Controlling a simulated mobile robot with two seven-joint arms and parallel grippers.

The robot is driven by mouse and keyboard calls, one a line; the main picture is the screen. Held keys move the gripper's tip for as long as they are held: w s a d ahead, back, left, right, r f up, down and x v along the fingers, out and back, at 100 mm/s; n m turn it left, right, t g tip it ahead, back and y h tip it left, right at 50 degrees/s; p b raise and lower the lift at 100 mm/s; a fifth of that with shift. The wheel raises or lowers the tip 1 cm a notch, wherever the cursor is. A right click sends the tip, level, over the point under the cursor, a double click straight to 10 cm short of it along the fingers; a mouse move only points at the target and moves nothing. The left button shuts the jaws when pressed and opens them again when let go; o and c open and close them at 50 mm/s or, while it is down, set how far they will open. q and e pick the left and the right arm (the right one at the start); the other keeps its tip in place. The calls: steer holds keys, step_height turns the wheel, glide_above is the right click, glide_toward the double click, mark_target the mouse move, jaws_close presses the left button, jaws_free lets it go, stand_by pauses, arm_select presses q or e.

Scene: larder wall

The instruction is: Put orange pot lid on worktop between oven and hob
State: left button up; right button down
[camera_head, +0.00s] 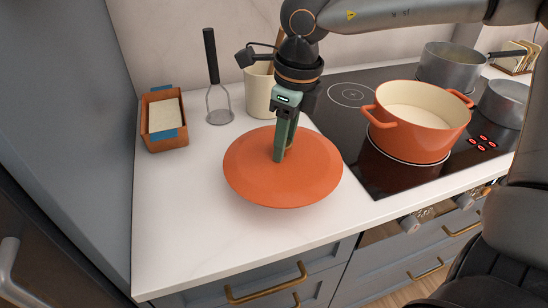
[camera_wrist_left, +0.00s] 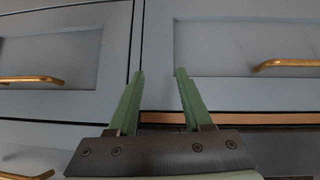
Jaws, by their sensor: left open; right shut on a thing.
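The orange pot lid (camera_head: 255,180) is over the white worktop (camera_head: 185,220), between the tall grey-blue unit at the left and the black hob. My right gripper (camera_head: 285,155) points down and is shut on the lid's knob, which its fingers mostly hide. The lid looks level and low; I cannot tell whether its underside touches the worktop. The orange pot (camera_head: 415,120) stands open on the hob (camera_head: 390,180). My left gripper (camera_wrist_left: 155,75) is open and empty in the left wrist view, in front of grey-blue drawer fronts. No oven is clearly identifiable.
A loaf tin (camera_head: 165,140), a potato masher (camera_head: 219,105) and a cream utensil crock (camera_head: 258,92) stand behind the lid. Grey pans (camera_head: 447,70) stand on the hob's far side. The worktop's front left is clear. Brass handles (camera_head: 265,285) project below its edge.

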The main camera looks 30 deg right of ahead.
steer(key=shift+w+a+f, duration=0.15)
steer(key=shift+w+f, duration=0.5)
steer(key=shift+f, duration=0.05)
steer(key=shift+w+a+f, duration=0.1)
steer(key=shift+w+f, duration=0.5)
steer(key=shift+f, duration=1.65)
steer(key=shift+f+b, duration=0.2)
steer(key=shift+b, duration=0.2)
steer(key=c, duration=0.5)
jaws_free()
steer(key=r, duration=0.4)
steer(key=s+r+p, duration=0.1)
steer(key=r, duration=0.7)
steer(key=shift+s+d+r+p, duration=0.15)
steer(key=shift+d+p, duration=0.15)
steer(key=shift+d, duration=0.1)
